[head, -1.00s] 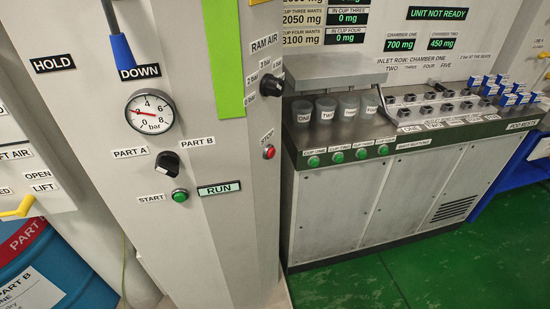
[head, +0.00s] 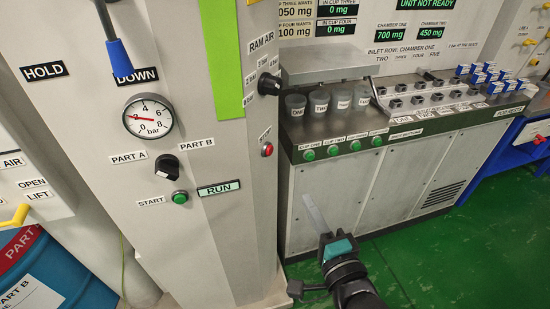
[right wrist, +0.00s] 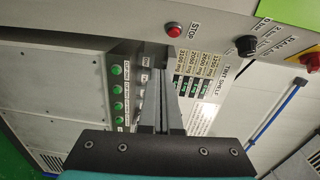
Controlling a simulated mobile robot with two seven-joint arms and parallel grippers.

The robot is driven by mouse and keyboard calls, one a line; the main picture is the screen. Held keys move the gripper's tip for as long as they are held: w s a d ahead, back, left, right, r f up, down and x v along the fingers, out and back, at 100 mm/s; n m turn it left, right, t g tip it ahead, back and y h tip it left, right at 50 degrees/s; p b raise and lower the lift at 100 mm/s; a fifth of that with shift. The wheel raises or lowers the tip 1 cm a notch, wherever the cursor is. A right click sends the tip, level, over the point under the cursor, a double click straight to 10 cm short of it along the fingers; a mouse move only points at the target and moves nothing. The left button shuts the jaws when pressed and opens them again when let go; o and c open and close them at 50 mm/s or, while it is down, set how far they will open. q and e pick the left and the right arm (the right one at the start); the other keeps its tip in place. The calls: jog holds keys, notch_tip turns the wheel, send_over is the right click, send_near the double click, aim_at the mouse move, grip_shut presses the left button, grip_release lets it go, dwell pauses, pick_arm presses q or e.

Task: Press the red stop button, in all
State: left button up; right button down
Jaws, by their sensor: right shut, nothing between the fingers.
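The red stop button (head: 267,149) is on the side face of the grey column (head: 262,210), below a label that reads STOP in the right wrist view. It also shows in the right wrist view (right wrist: 173,28), near the top and above the fingertips. My right gripper (head: 308,200) is shut and empty, in front of the cabinet, below and to the right of the button and apart from it. Its closed fingers (right wrist: 170,88) point up in the right wrist view. My left gripper is not in view.
A black ram air knob (head: 269,84) sits above the stop button. The column front has a green start button (head: 180,197), a black selector (head: 167,167) and a gauge (head: 148,116). A cabinet (head: 345,195) with several cups and green buttons stands right. The green floor is clear.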

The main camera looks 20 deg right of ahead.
jog(key=shift+d+r+m, duration=0.1)
jog(key=shift+r+m, duration=0.2)
jog(key=shift+r, duration=0.6)
jog(key=b, duration=0.1)
send_near(272, 150)
jog(key=w+d, duration=0.3)
jog(key=w, duration=0.1)
jog(key=w+a, duration=0.2)
jog(key=a, duration=0.1)
jog(key=shift+w+f, duration=0.15)
jog(key=shift+f, duration=0.05)
